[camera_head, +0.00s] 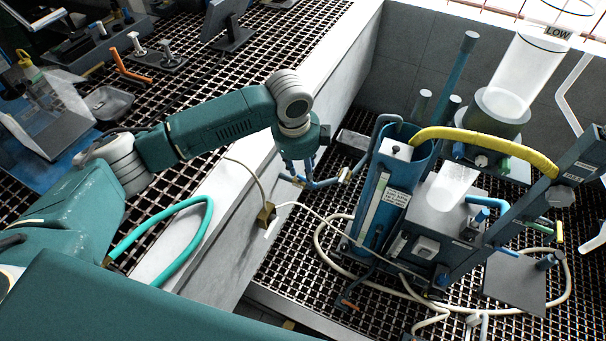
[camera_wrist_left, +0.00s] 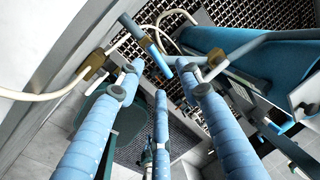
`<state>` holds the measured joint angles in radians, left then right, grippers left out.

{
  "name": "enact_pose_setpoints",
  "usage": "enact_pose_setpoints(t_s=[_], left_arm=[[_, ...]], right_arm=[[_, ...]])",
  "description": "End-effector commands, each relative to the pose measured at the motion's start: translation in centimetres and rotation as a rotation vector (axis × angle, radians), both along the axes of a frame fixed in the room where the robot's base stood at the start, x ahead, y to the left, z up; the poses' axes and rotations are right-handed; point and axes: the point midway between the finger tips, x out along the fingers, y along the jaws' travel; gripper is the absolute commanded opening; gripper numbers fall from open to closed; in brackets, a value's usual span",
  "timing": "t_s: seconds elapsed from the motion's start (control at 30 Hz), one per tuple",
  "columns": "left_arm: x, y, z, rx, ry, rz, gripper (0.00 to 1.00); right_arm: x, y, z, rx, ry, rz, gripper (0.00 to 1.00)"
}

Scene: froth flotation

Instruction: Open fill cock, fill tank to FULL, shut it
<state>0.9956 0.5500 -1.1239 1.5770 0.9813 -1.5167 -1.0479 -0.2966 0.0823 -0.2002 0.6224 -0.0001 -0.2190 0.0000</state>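My left gripper (camera_head: 312,180) reaches in from the left beside the blue column. Its fingers also show in the left wrist view (camera_wrist_left: 163,88), spread apart with nothing held between them. A brass fitting (camera_wrist_left: 210,64) on a grey pipe lies just beyond the fingertips; it also shows in the head view (camera_head: 344,175). A second brass fitting (camera_wrist_left: 149,44) with a blue rod is close by. I cannot tell which fitting is the fill cock, or its setting. A clear vessel (camera_head: 529,75) labelled LOW stands at upper right; its water level is unclear. My right gripper is out of view.
A blue column (camera_head: 377,215) and a grey machine box (camera_head: 428,232) stand on the black grating. A yellow hose (camera_head: 490,143) arches above. A cream hose loops across the grating from a brass block (camera_head: 267,214). A white ledge (camera_head: 323,60) runs under my arm.

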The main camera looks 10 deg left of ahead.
Motion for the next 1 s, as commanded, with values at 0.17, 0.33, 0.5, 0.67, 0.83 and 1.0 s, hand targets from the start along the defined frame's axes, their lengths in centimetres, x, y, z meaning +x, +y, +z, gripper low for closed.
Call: enact_pose_setpoints(t_s=[0.17, 0.33, 0.5, 0.67, 0.83, 1.0], left_arm=[[0.4, -0.2, -2.8, 0.000, 0.002, 0.002, 0.36], [0.7, -0.3, -4.0, 0.000, -0.001, 0.001, 0.36], [0.7, -0.3, -4.4, -0.001, -0.002, 0.000, 0.36], [0.7, -0.3, -4.4, 0.000, 0.000, 0.000, 0.34], [0.6, -0.5, -4.5, -0.002, 0.002, -0.002, 0.00], [0.6, -0.5, -4.7, -0.003, 0.004, -0.002, 0.00]], right_arm=[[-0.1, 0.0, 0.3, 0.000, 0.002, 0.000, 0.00], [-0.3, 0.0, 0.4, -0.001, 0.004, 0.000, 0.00], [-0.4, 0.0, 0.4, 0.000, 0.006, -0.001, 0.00], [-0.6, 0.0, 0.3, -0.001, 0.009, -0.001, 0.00], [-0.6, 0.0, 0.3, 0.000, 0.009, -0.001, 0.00], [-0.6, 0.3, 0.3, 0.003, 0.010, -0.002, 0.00]])
